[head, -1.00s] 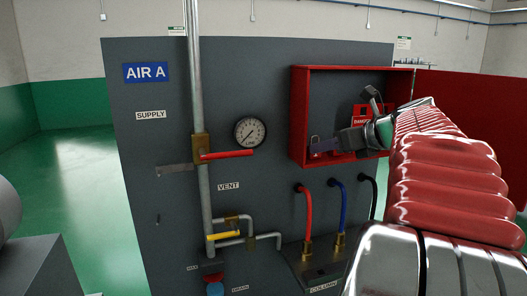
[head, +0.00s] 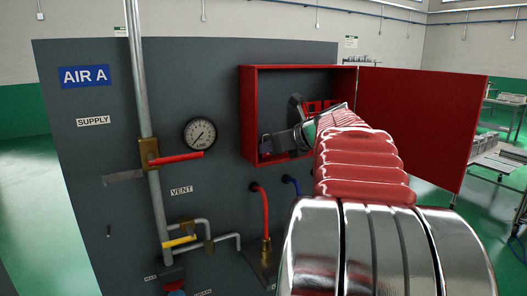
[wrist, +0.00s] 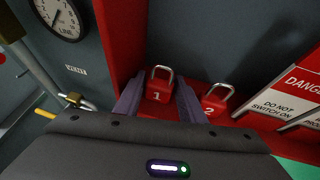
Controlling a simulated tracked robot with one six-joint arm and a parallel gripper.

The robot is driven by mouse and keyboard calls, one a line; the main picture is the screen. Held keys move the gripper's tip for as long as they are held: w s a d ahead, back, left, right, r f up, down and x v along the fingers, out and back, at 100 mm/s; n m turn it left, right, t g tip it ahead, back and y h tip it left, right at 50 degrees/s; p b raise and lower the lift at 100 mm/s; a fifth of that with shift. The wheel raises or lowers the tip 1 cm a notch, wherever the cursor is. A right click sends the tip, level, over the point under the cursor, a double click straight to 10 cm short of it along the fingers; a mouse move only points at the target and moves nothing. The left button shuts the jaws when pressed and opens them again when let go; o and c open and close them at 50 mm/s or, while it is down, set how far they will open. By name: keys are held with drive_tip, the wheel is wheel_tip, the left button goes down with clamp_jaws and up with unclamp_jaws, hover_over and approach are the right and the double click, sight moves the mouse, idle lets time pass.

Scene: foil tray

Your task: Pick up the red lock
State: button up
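A red padlock marked 1 (wrist: 157,92) stands on the floor of the red cabinet, with its silver shackle upward. A second red padlock marked 2 (wrist: 215,102) stands just to its right. My gripper (wrist: 160,88) is open, with its two purple-grey fingers on either side of padlock 1 and a small gap showing at each side. The lower part of padlock 1 is hidden by my gripper's body. In the head view my gripper (head: 272,150) reaches into the lower left of the cabinet, and my arm hides much of the cabinet floor.
The red cabinet (head: 248,110) hangs on a dark panel (head: 75,150), its door (head: 415,120) swung open to the right. Danger tags (wrist: 292,95) stand right of the padlocks. A gauge (head: 200,134), red-handled valve (head: 176,160) and hoses (head: 264,212) are left of and below the cabinet.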

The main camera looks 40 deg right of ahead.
drive_tip(key=shift+c, duration=0.4)
drive_tip(key=c, duration=0.6)
drive_tip(key=shift+s+r, duration=0.1)
drive_tip(key=shift+r, duration=0.05)
drive_tip(key=shift+c, duration=0.2)
drive_tip(key=shift+s+r, duration=0.15)
drive_tip(key=shift+r, duration=0.4)
wheel_tip(320, 180, up, 6)
drive_tip(key=shift+f, duration=0.1)
drive_tip(key=s+a, duration=0.3)
drive_tip(key=s, duration=0.6)
drive_tip(key=s+a, duration=0.3)
drive_tip(key=s, duration=0.6)
drive_tip(key=shift+s, duration=0.35)
drive_tip(key=shift+f, duration=0.1)
